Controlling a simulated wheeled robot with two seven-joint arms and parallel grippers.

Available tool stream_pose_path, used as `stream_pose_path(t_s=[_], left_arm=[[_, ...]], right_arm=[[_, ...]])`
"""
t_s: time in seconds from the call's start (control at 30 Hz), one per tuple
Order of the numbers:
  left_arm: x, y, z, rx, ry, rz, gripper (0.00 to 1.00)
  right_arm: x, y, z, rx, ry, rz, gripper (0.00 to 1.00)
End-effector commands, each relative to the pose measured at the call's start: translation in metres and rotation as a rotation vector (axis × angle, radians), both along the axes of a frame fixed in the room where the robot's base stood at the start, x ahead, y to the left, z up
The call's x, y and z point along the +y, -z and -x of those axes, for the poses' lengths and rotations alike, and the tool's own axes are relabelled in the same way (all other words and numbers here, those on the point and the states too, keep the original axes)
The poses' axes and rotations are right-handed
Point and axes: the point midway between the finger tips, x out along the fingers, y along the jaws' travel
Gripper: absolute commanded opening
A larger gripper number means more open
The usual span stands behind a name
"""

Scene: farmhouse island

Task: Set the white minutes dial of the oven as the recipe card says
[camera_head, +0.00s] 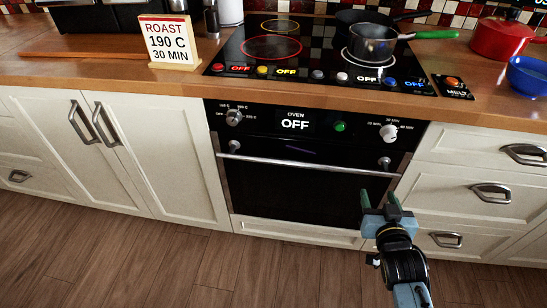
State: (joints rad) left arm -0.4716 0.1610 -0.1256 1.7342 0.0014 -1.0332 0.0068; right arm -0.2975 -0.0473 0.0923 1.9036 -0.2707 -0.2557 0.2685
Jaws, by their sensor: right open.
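The white minutes dial (389,132) is at the right of the oven's control panel (265,122), with small minute marks around it that are hard to read. The recipe card (168,42) stands on the counter at the left and reads ROAST, 190 C, 30 MIN. The oven display (295,124) reads OFF. A grey temperature dial (234,117) is at the panel's left and a green button (340,127) is right of the display. My right gripper (380,200) is open and empty, below the white dial and apart from it. My left gripper is not in view.
The oven handle (300,164) runs across the door below the panel. A pot (371,45) with a green handle stands on the cooktop (250,60). A red pot (497,38) and a blue bowl (528,75) are at the right. The floor before the oven is clear.

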Motion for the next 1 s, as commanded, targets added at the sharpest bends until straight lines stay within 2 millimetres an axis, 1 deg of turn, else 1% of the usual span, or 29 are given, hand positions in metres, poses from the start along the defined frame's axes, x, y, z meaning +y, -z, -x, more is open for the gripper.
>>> stream_pose_path(t_s=[0.03,0.1,0.13,0.2,0.3,0.37,0.47,0.57,0.8,0.9,1.0], left_arm=[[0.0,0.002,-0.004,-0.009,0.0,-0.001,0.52],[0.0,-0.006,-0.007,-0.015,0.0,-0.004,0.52],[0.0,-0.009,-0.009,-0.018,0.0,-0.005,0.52],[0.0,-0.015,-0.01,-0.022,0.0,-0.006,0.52],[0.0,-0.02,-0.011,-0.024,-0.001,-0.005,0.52],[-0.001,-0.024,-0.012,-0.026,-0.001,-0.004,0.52],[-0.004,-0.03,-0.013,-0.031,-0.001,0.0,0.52],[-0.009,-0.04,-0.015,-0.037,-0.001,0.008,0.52],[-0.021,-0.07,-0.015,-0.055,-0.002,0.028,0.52],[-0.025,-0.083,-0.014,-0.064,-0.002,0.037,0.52],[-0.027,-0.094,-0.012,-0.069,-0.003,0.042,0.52]], right_arm=[[-0.007,-0.015,-0.001,-0.063,0.02,0.006,0.52],[-0.015,-0.039,-0.001,-0.127,0.042,0.012,0.52],[-0.018,-0.048,0.0,-0.149,0.05,0.015,0.52],[-0.022,-0.063,0.002,-0.187,0.062,0.02,0.52],[-0.025,-0.074,0.001,-0.215,0.071,0.023,0.52],[-0.027,-0.077,-0.003,-0.22,0.072,0.024,0.52],[-0.029,-0.077,-0.015,-0.22,0.071,0.024,0.52],[-0.033,-0.077,-0.033,-0.221,0.069,0.026,0.52],[-0.045,-0.076,-0.08,-0.219,0.07,0.025,0.52],[-0.049,-0.075,-0.097,-0.218,0.07,0.025,0.52],[-0.052,-0.075,-0.111,-0.216,0.07,0.024,0.52]])
